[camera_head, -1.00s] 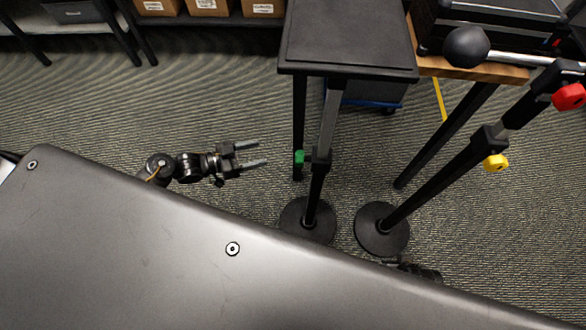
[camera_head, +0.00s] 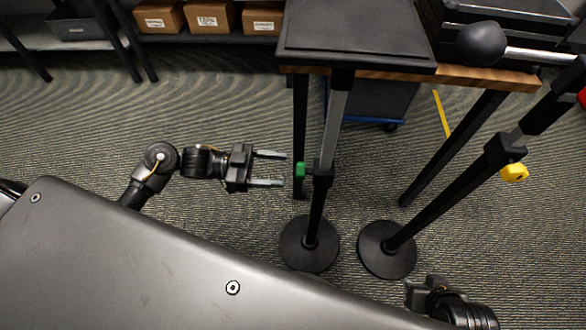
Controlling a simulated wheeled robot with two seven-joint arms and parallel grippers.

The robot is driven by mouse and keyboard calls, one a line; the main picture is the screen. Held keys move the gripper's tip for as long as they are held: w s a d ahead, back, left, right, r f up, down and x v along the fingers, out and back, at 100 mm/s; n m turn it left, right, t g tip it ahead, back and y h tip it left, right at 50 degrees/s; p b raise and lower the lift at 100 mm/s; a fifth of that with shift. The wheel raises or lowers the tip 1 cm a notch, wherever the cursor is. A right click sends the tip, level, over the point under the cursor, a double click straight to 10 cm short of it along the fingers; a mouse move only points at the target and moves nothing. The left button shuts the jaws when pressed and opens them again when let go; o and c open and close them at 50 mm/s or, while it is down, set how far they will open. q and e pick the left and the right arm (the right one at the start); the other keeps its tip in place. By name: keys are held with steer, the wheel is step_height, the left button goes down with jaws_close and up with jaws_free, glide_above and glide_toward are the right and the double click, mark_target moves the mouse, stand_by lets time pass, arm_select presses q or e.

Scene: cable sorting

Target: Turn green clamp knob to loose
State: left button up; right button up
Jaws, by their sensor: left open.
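The green clamp knob (camera_head: 300,170) is on the left side of the black clamp of a slim stand (camera_head: 317,208) in the middle of the head view. My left gripper (camera_head: 272,169) is open, its two fingers pointing right toward the green knob. The fingertips appear just left of the knob, with nothing between them. I cannot tell the depth gap to the knob. My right gripper (camera_head: 415,294) is low in the view, near the body edge, partly hidden; its jaws are not clear.
A second stand (camera_head: 460,190) with a yellow knob (camera_head: 514,173) leans at the right, and a red knob (camera_head: 582,97) is at the right edge. A table with a black top (camera_head: 355,40) stands behind. Boxes (camera_head: 208,16) sit on a shelf at the back.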

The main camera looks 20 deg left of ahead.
mark_target(300, 171)
arm_select(q)
steer(key=x, duration=0.5)
